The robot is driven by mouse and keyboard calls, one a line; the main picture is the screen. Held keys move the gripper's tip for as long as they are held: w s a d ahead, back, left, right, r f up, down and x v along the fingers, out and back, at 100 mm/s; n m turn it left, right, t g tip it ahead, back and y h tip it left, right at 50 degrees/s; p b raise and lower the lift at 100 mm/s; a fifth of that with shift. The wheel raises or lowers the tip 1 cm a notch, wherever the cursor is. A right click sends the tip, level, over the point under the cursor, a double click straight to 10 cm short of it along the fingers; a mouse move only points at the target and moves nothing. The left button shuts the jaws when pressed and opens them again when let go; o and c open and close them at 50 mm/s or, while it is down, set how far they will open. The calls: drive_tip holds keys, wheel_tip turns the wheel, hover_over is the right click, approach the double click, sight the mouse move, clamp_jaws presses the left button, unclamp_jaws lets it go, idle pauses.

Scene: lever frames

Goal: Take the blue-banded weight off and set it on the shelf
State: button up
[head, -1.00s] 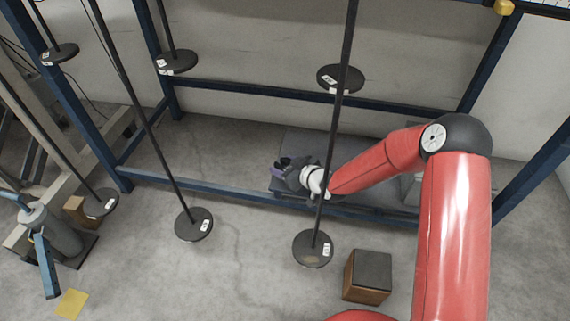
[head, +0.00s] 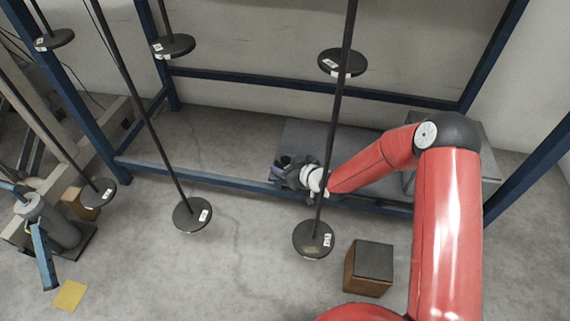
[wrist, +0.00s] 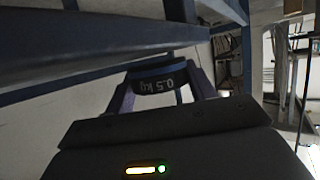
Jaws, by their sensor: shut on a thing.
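My gripper (head: 281,168) is low by the blue frame, over the near left part of a grey flat surface (head: 306,139), which may be the shelf. In the wrist view its two purple fingers (wrist: 160,92) are shut on a short dark round weight (wrist: 154,86). The weight is marked "0.5 kg", reads upside down, and has a bluish rim. In the head view the weight is too small and hidden to make out. I cannot tell whether it touches the surface.
Thin rods carry dark discs, including a near one (head: 314,239), a left one (head: 192,214) and an upper one (head: 342,62). One rod passes in front of my wrist. A blue crossbar (head: 205,184) runs low. A brown box (head: 368,268) stands on the floor.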

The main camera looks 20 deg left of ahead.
drive_tip(key=shift+f+b, duration=0.35)
drive_tip(key=shift+b, duration=0.15)
idle(0.3)
drive_tip(key=o, duration=1)
drive_tip(key=shift+c, duration=0.2)
drive_tip(key=shift+o, duration=1.2)
